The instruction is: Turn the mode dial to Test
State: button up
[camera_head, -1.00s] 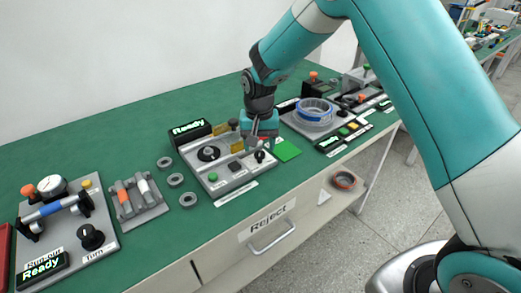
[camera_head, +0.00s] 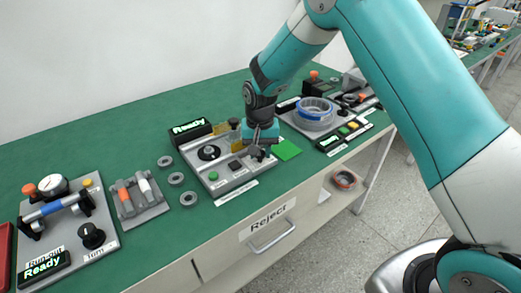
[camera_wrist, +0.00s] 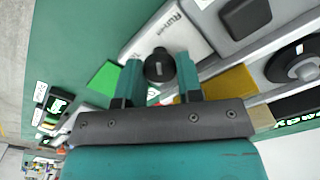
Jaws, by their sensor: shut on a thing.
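The mode dial is a round black knob with a pale pointer line, and in the wrist view the dial (camera_wrist: 159,67) sits between the two teal fingers of my gripper (camera_wrist: 157,60). The fingers are shut on its sides. In the head view my gripper (camera_head: 260,152) is down at the front right corner of the grey station plate (camera_head: 222,187) and mostly hides the dial. A white label beginning "Run" (camera_wrist: 172,28) lies beside the dial in the wrist view. I cannot read a Test mark.
The station has a "Ready" display (camera_head: 190,128), a green button (camera_head: 213,176) and a dark square button (camera_head: 235,165). A green pad (camera_head: 287,150) lies to the right. Loose grey rings (camera_head: 176,179) lie to the left. The "Reject" drawer (camera_head: 268,225) is below the table's front edge.

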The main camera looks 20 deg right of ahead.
jog(key=shift+n, duration=0.3)
jog(key=n, duration=0.3)
jog(key=shift+n+p, duration=0.3)
jog(key=shift+p, duration=0.1)
jog(key=n, duration=0.3)
jog(key=shift+n, duration=0.3)
jog(key=n+p, duration=0.1)
jog(key=n, duration=0.3)
jog(key=shift+n, duration=2)
jog(key=o, duration=0.9)
notch_tip(320, 180, up, 18)
jog(key=shift+f+b, duration=0.25)
jog(key=shift+b, duration=0.2)
